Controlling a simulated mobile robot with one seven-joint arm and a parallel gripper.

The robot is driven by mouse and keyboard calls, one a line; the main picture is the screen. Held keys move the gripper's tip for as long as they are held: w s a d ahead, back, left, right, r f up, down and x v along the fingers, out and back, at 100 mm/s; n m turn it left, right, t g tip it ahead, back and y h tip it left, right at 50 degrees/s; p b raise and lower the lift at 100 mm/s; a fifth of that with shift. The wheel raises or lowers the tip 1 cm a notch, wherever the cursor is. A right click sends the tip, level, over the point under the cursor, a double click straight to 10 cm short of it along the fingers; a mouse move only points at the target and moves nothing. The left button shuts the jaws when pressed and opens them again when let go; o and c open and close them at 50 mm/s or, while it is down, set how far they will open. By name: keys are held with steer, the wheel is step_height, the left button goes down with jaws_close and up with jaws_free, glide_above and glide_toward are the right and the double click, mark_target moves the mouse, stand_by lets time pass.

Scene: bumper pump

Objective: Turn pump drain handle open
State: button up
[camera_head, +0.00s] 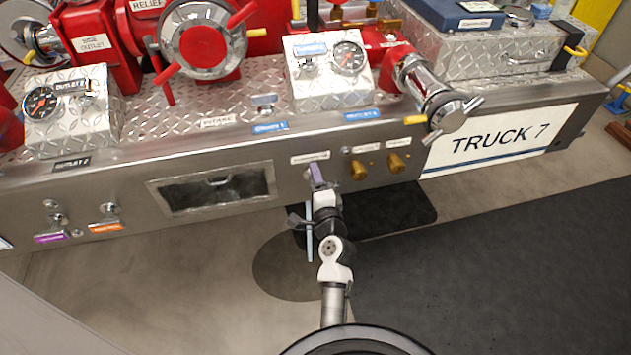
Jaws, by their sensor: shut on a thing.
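A purple handle (316,174) sticks out from the front face of the truck's metal bumper, below a small white label (310,157) too small to read surely. My arm reaches up from the bottom of the picture, and my gripper (319,190) is at the lower end of this handle. It is shut on the handle; the fingertips are small and partly hidden by the hand. The handle slants slightly, with its upper end to the left.
Two brass knobs (358,170) (397,163) sit close to the right of the handle. A rectangular recess (215,189) is to the left. Red valves (203,40) and a gauge box (327,72) stand on the bumper above. The floor in front is open.

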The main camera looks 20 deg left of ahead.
steer(key=o, duration=1)
